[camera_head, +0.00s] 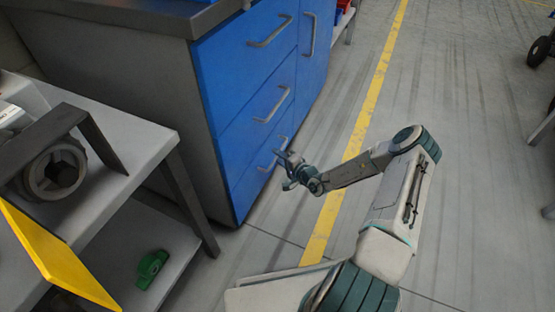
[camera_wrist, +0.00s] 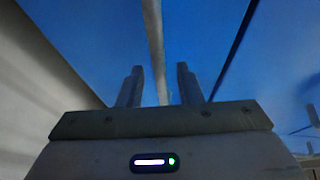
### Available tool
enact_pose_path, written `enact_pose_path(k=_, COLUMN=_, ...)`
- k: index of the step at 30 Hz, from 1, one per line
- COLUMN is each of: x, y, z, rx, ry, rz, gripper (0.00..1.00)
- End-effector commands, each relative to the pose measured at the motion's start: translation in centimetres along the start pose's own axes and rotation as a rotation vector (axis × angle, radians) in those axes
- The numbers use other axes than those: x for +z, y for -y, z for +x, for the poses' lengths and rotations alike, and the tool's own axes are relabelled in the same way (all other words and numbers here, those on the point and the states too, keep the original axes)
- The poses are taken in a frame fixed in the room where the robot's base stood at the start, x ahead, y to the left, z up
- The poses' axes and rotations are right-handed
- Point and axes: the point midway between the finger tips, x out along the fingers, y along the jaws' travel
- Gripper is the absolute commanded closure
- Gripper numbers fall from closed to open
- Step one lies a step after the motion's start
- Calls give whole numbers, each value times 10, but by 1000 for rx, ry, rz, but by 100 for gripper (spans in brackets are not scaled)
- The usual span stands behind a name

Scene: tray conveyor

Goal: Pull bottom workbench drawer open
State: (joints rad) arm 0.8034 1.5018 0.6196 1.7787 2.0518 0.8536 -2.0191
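The blue workbench has three stacked drawers, and the bottom drawer (camera_head: 252,184) looks shut in the head view. Its grey bar handle (camera_head: 267,163) is partly covered by my gripper (camera_head: 281,158), which is right at the drawer front. In the wrist view, my gripper (camera_wrist: 159,78) has its two fingers apart. The grey handle bar (camera_wrist: 154,40) runs between the fingers, with blue drawer front (camera_wrist: 100,35) behind. I see a gap on both sides of the bar; how deep it sits between the fingers I cannot tell.
The middle drawer handle (camera_head: 272,106) and top drawer handle (camera_head: 270,32) are above. A grey table (camera_head: 135,150) with a yellow panel (camera_head: 55,260) stands left, with a green object (camera_head: 151,268) on its lower shelf. Open floor with a yellow line (camera_head: 362,120) lies right of the workbench.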

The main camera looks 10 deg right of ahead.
Motion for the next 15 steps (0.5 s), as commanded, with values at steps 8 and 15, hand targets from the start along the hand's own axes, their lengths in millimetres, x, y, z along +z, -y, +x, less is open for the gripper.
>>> enact_pose_path(k=8, x=0, y=0, z=13, rx=0, ry=0, rz=1, gripper=68)
enact_pose_path(k=15, x=0, y=0, z=13, rx=0, ry=0, rz=1, gripper=84)
